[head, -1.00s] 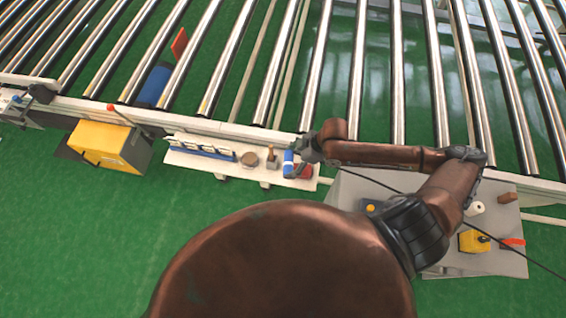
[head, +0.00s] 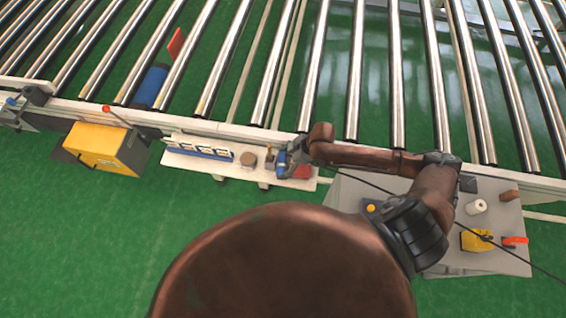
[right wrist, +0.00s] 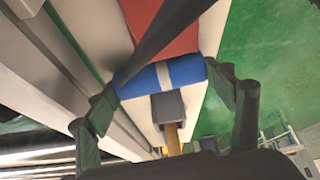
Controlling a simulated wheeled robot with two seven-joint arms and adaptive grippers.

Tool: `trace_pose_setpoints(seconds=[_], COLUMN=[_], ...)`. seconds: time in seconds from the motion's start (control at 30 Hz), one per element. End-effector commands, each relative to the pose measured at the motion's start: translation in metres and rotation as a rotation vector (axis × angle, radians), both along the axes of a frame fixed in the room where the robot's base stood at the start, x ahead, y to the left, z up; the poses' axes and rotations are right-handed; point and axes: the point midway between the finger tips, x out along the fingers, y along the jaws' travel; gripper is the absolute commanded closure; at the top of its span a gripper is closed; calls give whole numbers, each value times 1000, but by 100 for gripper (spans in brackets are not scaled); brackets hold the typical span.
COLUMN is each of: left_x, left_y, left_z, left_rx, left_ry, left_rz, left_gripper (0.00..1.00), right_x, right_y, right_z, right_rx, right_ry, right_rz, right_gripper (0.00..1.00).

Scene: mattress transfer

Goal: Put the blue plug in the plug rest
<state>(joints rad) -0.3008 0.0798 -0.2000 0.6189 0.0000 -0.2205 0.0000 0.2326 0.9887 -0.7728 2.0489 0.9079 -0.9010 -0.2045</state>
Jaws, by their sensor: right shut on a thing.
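The blue plug (head: 281,160) is at the right part of the narrow white shelf, partly covered by my right gripper (head: 289,157). In the right wrist view the blue plug (right wrist: 182,71), a cylinder with a white band, lies crosswise between the two fingers of my right gripper (right wrist: 168,95), which is shut on it. I cannot tell whether the plug touches the shelf. A red block (head: 302,172) is just right of it. I cannot make out which thing is the plug rest. My left gripper is out of view.
The white shelf (head: 228,175) also holds a blue rack (head: 200,150), a round brown piece (head: 248,160) and a small wooden-handled tool (head: 269,156). The roller conveyor (head: 310,75) runs behind. A yellow box (head: 103,147) stands left and a grey table (head: 490,220) right.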

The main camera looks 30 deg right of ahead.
Motion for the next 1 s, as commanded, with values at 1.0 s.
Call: trace_pose_setpoints(seconds=[1.0], left_x=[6], left_y=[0], left_z=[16], left_rx=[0], left_ry=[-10], left_rz=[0], left_gripper=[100], right_x=[-23], right_y=[-41], right_z=[81], right_rx=[-4], right_ry=[0], right_rz=[0], right_gripper=[17])
